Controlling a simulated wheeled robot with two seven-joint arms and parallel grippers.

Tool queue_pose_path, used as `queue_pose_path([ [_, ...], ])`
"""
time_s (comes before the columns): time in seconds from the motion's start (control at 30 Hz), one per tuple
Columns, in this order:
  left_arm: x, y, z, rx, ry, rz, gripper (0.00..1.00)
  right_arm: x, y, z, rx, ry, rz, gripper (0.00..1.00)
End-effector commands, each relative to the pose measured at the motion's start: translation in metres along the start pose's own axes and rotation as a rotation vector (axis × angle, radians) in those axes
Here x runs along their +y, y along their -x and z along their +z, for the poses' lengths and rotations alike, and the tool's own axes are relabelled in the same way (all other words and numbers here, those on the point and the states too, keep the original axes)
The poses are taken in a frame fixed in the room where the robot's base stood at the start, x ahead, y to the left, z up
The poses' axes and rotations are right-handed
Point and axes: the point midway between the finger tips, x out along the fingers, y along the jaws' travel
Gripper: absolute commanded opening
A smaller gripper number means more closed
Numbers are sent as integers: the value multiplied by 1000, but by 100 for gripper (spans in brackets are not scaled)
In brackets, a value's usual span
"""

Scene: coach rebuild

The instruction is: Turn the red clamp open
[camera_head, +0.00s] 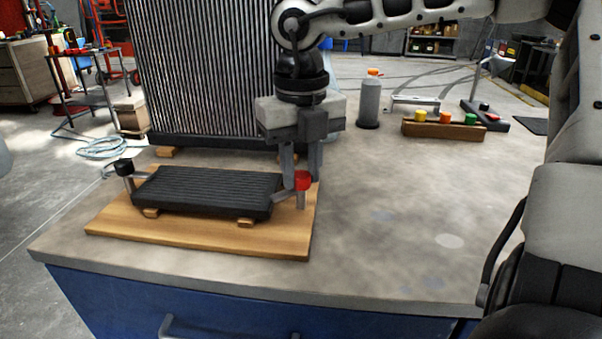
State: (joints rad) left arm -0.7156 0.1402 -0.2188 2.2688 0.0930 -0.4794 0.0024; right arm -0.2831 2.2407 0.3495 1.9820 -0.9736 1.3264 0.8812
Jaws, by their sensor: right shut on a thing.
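The red clamp (303,181) stands at the right end of a wooden board. It has a red top on a short grey post, and a grey arm reaches left from it to the end of a black ribbed block (207,189). My right gripper (301,178) points down at the clamp, its fingers shut on it around the red top. The exact contact is partly hidden behind the red top. A black-topped clamp (124,169) stands at the block's left end. My left gripper is not in view.
The wooden board (140,226) lies on a grey worktop (400,240). A large ribbed panel (205,70) stands behind it. At the back right are a grey cylinder (369,103) and a wooden rack (444,130) with coloured knobs. The worktop's right middle is clear.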

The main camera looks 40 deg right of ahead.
Motion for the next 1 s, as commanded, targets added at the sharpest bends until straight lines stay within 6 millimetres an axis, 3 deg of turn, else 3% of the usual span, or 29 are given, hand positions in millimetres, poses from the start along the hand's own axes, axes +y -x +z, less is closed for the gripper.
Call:
queue_pose_path([
  [0.6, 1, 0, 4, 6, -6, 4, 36, 0, 1, 1, -6, 560, -1, 4],
  [1.0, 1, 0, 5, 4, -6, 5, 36, 0, 1, 2, -6, 765, -1, 4],
])
